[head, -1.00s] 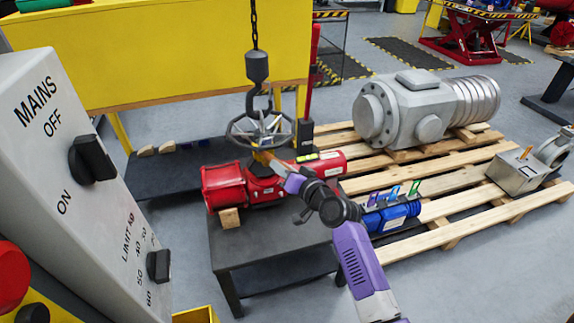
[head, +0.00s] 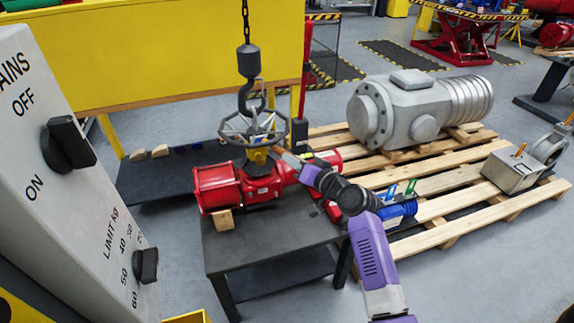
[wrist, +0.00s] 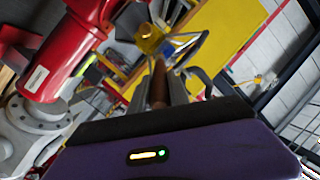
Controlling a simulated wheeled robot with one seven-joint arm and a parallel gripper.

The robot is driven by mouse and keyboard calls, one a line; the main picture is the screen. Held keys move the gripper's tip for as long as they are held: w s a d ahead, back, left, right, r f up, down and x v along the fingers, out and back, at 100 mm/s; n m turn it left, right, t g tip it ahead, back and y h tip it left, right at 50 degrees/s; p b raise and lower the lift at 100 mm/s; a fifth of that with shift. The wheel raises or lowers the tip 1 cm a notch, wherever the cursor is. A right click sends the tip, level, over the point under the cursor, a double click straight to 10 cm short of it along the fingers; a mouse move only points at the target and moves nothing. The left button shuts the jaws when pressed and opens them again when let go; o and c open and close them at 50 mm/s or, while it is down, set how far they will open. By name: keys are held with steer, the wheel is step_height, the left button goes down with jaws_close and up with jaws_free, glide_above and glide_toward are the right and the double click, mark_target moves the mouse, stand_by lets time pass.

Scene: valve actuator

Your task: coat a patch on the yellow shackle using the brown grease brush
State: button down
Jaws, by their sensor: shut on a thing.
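The yellow shackle (head: 257,157) sits at the top of the red actuator, just under the grey handwheel. It also shows ahead of my gripper in the wrist view (wrist: 150,38). My gripper (head: 288,158) is to the right of the shackle, at about its height. The brown grease brush (wrist: 158,85) is held between the two grey fingers in the wrist view (wrist: 162,84) and points toward the shackle. Its front end lies close to the shackle in that view; whether they touch cannot be told.
The red actuator (head: 217,188) rests on a dark table (head: 265,240). A hook (head: 247,92) hangs over the handwheel (head: 253,125). A control box (head: 85,205) fills the near left.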

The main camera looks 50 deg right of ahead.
steer(key=shift+s+d+f, duration=0.1)
steer(key=shift+s+d, duration=0.25)
steer(key=shift+d, duration=0.1)
steer(key=shift+w+a, duration=0.1)
steer(key=shift+a, duration=0.05)
steer(key=w+a+p, duration=0.2)
steer(key=w+a, duration=0.1)
steer(key=a, duration=0.2)
steer(key=shift+w, duration=0.2)
stand_by(0.4)
steer(key=s+a+p, duration=0.1)
steer(key=s+a, duration=0.2)
steer(key=s, duration=0.2)
steer(key=shift+a, duration=0.2)
stand_by(0.4)
